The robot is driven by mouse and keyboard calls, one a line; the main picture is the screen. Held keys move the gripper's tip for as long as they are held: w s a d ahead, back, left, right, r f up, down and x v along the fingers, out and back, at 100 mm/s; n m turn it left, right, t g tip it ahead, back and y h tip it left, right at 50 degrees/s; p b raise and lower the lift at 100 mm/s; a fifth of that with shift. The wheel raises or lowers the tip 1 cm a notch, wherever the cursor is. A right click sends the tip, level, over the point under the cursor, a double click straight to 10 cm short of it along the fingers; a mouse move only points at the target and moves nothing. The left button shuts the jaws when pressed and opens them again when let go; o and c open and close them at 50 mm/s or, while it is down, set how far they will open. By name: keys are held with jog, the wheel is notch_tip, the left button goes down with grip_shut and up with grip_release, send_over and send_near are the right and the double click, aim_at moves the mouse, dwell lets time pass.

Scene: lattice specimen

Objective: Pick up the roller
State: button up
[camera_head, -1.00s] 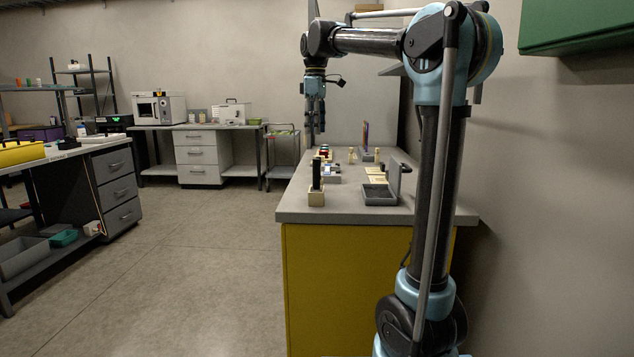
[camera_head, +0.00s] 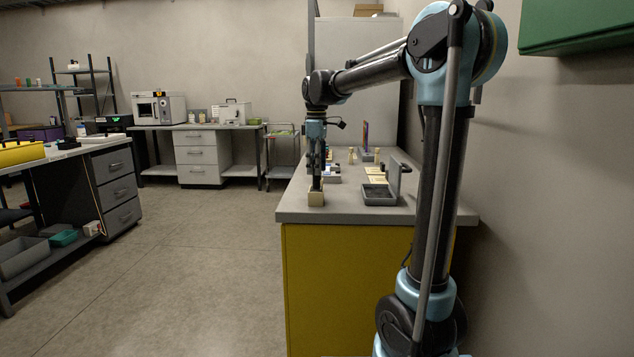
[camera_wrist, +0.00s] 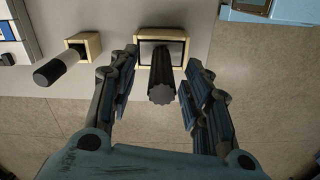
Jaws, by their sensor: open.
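In the wrist view a ridged black cylinder (camera_wrist: 161,92), which I take to be the roller, stands in a beige square holder (camera_wrist: 162,30) with a grey inside. My gripper (camera_wrist: 163,62) is open, with one finger on each side of the cylinder and a visible gap to each. In the head view my gripper (camera_head: 316,183) is over the beige holder (camera_head: 316,199) at the near left of the counter. The cylinder there is mostly hidden by my fingers.
A second dark cylinder with a grey band (camera_wrist: 50,70) stands in a smaller beige holder (camera_wrist: 90,40), left of my gripper. A grey open tray (camera_head: 380,197) lies to the right on the counter. Other small items stand farther back. The counter's edge is close by.

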aim_at(317, 188)
jog(key=shift+f, duration=1.6)
grip_shut()
jog(key=shift+r, duration=0.1)
